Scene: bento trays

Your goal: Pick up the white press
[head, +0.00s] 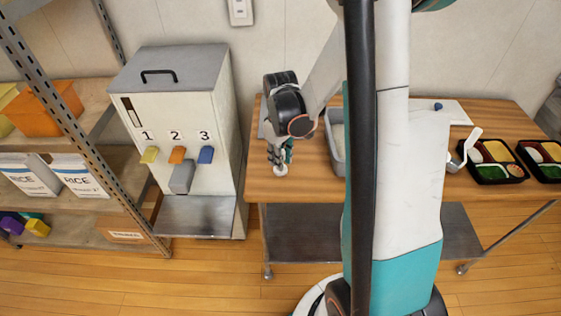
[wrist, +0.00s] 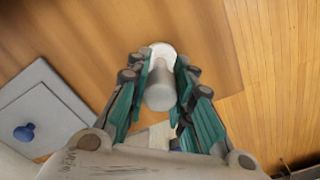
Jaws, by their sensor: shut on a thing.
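The white press (wrist: 161,88) is a pale cylinder with a wider round white end, between the two teal-padded fingers of my gripper (wrist: 161,82) in the wrist view. The fingers are shut on it. In the head view, my gripper (head: 281,150) points down near the left end of the wooden table, with the white round end of the press (head: 280,170) showing below the fingers. I cannot tell whether the press touches the table top. The fingers hide part of the press in the head view.
A grey bin (head: 335,150) stands just right of the gripper, partly behind my body. A rice dispenser (head: 180,130) stands left of the table (head: 300,188). Bento trays (head: 490,181) and a white scoop (head: 463,150) are at the right. A grey board with a blue knob (wrist: 24,132) shows in the wrist view.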

